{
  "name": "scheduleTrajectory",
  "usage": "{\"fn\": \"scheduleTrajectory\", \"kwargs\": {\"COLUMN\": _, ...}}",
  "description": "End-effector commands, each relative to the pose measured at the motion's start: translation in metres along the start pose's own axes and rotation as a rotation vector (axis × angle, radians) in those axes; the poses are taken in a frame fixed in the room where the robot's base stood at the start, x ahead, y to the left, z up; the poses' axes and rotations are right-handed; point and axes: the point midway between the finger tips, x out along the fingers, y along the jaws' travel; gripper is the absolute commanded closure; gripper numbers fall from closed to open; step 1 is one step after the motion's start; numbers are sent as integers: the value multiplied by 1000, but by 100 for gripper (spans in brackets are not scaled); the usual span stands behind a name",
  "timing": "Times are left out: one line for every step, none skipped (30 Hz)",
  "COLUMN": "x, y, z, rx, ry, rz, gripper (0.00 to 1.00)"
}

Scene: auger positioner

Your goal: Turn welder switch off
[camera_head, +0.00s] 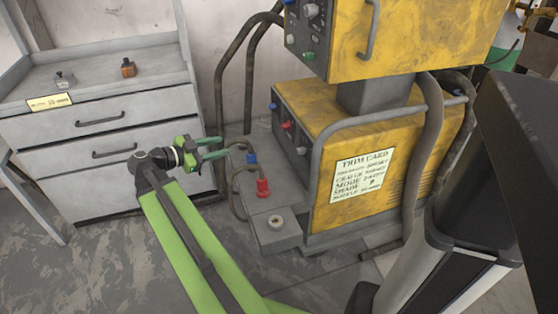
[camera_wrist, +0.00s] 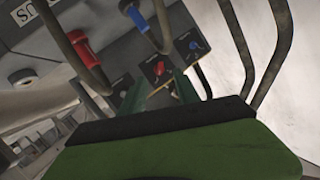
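The yellow welder (camera_head: 345,165) stands at the centre of the head view. Its dark front panel carries a red switch (camera_head: 287,126) and a blue one (camera_head: 272,106). In the wrist view a red switch (camera_wrist: 158,68) sits on a small plate just beyond my fingers, with a blue switch (camera_wrist: 195,45) to its right. Which switch is the welder's power switch I cannot tell from the labels. My green gripper (camera_head: 222,148) is left of the panel, apart from it. It is open and empty; its fingers (camera_wrist: 160,92) reach toward the red switch.
A yellow upper unit (camera_head: 405,38) overhangs the welder. Bent hoses (camera_head: 222,85) rise behind the panel. A grey drawer cabinet (camera_head: 105,143) stands left.

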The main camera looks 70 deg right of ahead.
Motion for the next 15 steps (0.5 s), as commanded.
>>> {"fn": "scheduleTrajectory", "kwargs": {"x": 25, "y": 13, "z": 17, "rx": 92, "ry": 66, "rz": -1, "gripper": 62}}
{"fn": "scheduleTrajectory", "kwargs": {"x": 34, "y": 15, "z": 14, "rx": 147, "ry": 104, "rz": -7, "gripper": 62}}
{"fn": "scheduleTrajectory", "kwargs": {"x": 43, "y": 17, "z": 9, "rx": 210, "ry": 149, "rz": -17, "gripper": 62}}
{"fn": "scheduleTrajectory", "kwargs": {"x": 49, "y": 18, "z": 6, "rx": 249, "ry": 176, "rz": -24, "gripper": 62}}
{"fn": "scheduleTrajectory", "kwargs": {"x": 53, "y": 19, "z": 2, "rx": 284, "ry": 199, "rz": -32, "gripper": 62}}
{"fn": "scheduleTrajectory", "kwargs": {"x": 58, "y": 20, "z": -2, "rx": 320, "ry": 224, "rz": -40, "gripper": 62}}
{"fn": "scheduleTrajectory", "kwargs": {"x": 60, "y": 20, "z": -4, "rx": 340, "ry": 239, "rz": -46, "gripper": 62}}
{"fn": "scheduleTrajectory", "kwargs": {"x": 61, "y": 21, "z": -6, "rx": 356, "ry": 248, "rz": -50, "gripper": 62}}
{"fn": "scheduleTrajectory", "kwargs": {"x": 62, "y": 20, "z": -9, "rx": 370, "ry": 258, "rz": -55, "gripper": 62}}
{"fn": "scheduleTrajectory", "kwargs": {"x": 62, "y": 20, "z": -11, "rx": 376, "ry": 262, "rz": -57, "gripper": 62}}
{"fn": "scheduleTrajectory", "kwargs": {"x": 62, "y": 20, "z": -12, "rx": 379, "ry": 264, "rz": -58, "gripper": 62}}
{"fn": "scheduleTrajectory", "kwargs": {"x": 62, "y": 19, "z": -13, "rx": 380, "ry": 264, "rz": -58, "gripper": 62}}
{"fn": "scheduleTrajectory", "kwargs": {"x": 63, "y": 19, "z": -14, "rx": 380, "ry": 264, "rz": -58, "gripper": 62}}
{"fn": "scheduleTrajectory", "kwargs": {"x": 64, "y": 19, "z": -14, "rx": 379, "ry": 263, "rz": -58, "gripper": 62}}
{"fn": "scheduleTrajectory", "kwargs": {"x": 67, "y": 19, "z": -15, "rx": 379, "ry": 264, "rz": -57, "gripper": 62}}
